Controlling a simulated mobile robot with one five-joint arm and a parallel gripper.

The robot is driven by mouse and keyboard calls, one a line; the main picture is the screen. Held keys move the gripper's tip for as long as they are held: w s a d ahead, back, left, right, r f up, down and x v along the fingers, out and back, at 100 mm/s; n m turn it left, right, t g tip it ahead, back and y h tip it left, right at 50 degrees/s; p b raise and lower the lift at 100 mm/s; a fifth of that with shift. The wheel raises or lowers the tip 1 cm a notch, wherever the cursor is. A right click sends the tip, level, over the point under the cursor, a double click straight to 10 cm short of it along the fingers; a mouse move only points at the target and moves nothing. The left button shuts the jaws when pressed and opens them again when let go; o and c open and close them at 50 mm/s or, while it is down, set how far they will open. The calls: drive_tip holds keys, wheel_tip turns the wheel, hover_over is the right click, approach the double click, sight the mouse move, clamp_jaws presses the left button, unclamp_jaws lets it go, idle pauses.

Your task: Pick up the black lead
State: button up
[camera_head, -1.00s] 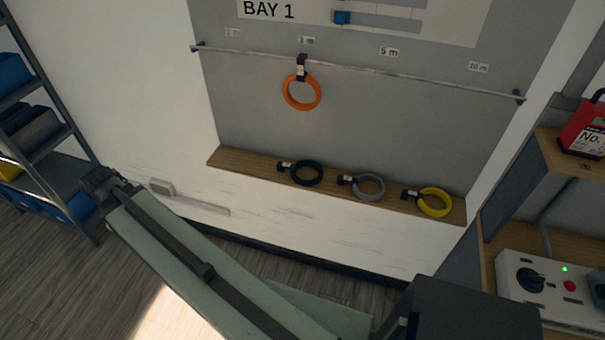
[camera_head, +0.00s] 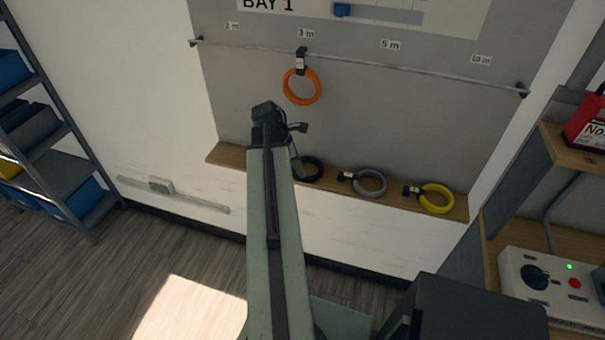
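The black lead (camera_head: 314,172) is a coiled ring lying on the wooden shelf, left of the grey lead. My arm hides its left part and its end tag. My gripper (camera_head: 298,145) is at the far end of my pale green arm, in front of the wall panel and just up and left of the black lead in the picture. I cannot tell whether it touches the lead. The fingers are small and dark, and their opening is not clear.
A grey lead (camera_head: 371,184) and a yellow lead (camera_head: 437,199) lie to the right on the shelf (camera_head: 231,156). An orange lead (camera_head: 301,87) hangs from the rail (camera_head: 420,75) above. A control box (camera_head: 545,285) stands on the right bench.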

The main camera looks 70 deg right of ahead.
drive_tip(key=b+x, duration=0.5)
drive_tip(key=shift+f, duration=0.45)
drive_tip(key=shift+r, duration=0.2)
clamp_jaws()
idle(0.8)
